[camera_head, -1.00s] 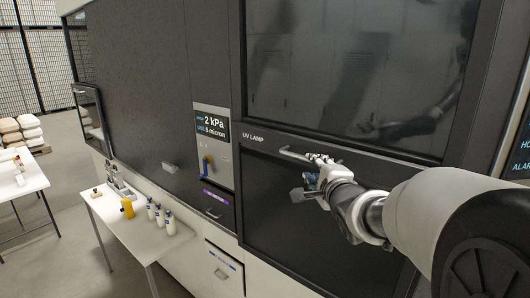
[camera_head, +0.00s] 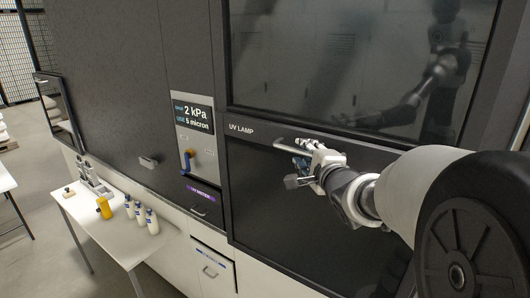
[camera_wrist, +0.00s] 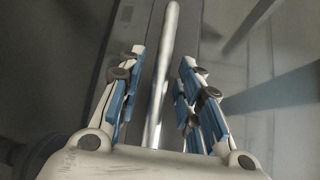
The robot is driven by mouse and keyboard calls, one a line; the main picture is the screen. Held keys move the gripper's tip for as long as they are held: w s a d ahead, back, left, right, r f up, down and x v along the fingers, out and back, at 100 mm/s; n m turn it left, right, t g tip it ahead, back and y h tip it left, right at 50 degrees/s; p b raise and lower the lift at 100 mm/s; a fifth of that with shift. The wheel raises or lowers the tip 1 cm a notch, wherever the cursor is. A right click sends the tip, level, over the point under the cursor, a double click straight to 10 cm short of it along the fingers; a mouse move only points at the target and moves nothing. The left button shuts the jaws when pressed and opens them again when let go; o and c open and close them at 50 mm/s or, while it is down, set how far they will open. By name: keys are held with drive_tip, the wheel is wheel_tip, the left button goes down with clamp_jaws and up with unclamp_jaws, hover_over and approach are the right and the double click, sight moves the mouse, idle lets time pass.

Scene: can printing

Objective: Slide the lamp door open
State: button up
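The lamp door is a dark panel (camera_head: 270,215) labelled UV LAMP, below a dark glass window in the head view. Its handle is a pale horizontal bar (camera_head: 292,144) near the door's top edge. My gripper (camera_head: 296,170) is at the handle. In the wrist view the handle bar (camera_wrist: 162,75) runs between the two blue-padded fingers of my gripper (camera_wrist: 156,95). The fingers are apart, with visible gaps on both sides of the bar. The lower end of the bar is hidden by the gripper body.
A white table (camera_head: 115,240) with several bottles stands at the lower left. A large glass window (camera_head: 360,70) is above the door.

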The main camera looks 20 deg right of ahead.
drive_tip(key=shift+w, duration=0.1)
clamp_jaws()
idle(0.4)
drive_tip(key=shift+f, duration=0.1)
